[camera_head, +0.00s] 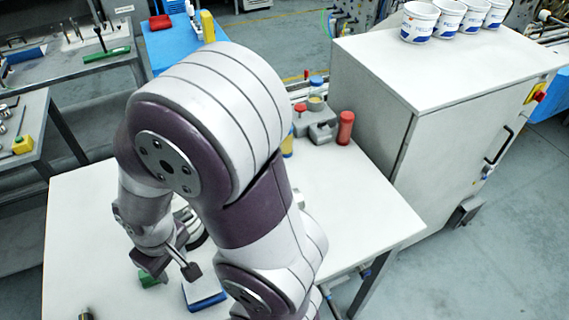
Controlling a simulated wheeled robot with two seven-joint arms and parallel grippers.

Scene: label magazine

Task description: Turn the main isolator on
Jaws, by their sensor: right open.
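The main isolator is a red handle on a yellow plate (536,93), on the upper right of the grey cabinet's door side (465,150). It is small here, and I cannot tell its handle position. My right gripper (171,264) is open over the white table at the lower left, pointing down, far from the isolator. A green item (149,280) lies close below its fingers; I cannot tell whether they touch. My left gripper is not in view.
My right arm hides much of the white table (350,205). A blue-and-white block (204,295) lies near the gripper. A grey fixture (316,127) and red cylinder (345,128) stand beside the cabinet. Several white tubs (419,22) stand on it. Open floor lies right of the door.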

